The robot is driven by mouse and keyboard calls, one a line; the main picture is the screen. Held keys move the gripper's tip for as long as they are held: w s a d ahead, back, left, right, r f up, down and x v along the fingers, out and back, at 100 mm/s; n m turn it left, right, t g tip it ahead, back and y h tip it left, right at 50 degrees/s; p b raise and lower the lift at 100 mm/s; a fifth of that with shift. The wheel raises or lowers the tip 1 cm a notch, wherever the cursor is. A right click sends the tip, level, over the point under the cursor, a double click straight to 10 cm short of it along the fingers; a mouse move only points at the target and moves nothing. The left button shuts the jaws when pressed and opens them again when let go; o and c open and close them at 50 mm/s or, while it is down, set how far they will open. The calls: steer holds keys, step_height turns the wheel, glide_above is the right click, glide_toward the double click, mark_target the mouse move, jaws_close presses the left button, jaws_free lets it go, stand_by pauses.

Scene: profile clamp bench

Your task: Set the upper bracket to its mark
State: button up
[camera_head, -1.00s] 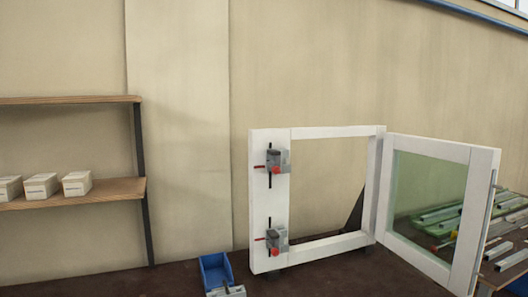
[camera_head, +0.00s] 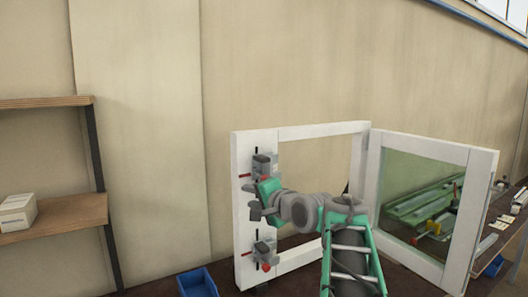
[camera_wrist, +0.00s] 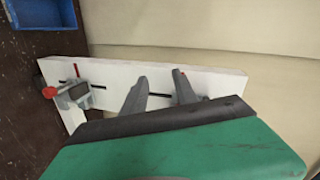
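The upper bracket (camera_head: 264,164) is a grey clamp with a red knob on the white left post (camera_head: 242,215) of an upright frame. It sits on a dark vertical slot, with a short red mark line at its left. The lower bracket (camera_head: 264,251) is similar and lower on the post; it also shows in the wrist view (camera_wrist: 76,93). My gripper (camera_head: 252,200) is at the post just below the upper bracket. In the wrist view its two grey fingers (camera_wrist: 160,82) stand apart, with white post and slot between them. The upper bracket is not clearly visible there.
A glazed sash (camera_head: 415,185) stands open on the frame's right. A blue bin (camera_head: 198,283) is at the post's lower left. A wooden shelf (camera_head: 60,212) with a white box (camera_head: 17,212) is at far left. A bench with profiles (camera_head: 495,225) is at right.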

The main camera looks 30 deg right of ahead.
mark_target(266, 160)
steer(key=s+d+r+m+t, duration=0.2)
steer(key=d+r+m+t, duration=0.1)
steer(key=d+r, duration=0.45)
steer(key=w+p, duration=0.1)
steer(key=w, duration=0.1)
steer(key=w+p, duration=0.1)
steer(key=w, duration=0.1)
steer(key=w+p, duration=0.1)
steer(key=w, duration=0.1)
steer(key=shift+w+a+r, duration=0.15)
steer(key=shift+w+r, duration=0.1)
steer(key=shift+r, duration=0.1)
steer(key=shift+w, duration=0.35)
steer(key=shift+f, duration=0.1)
jaws_close()
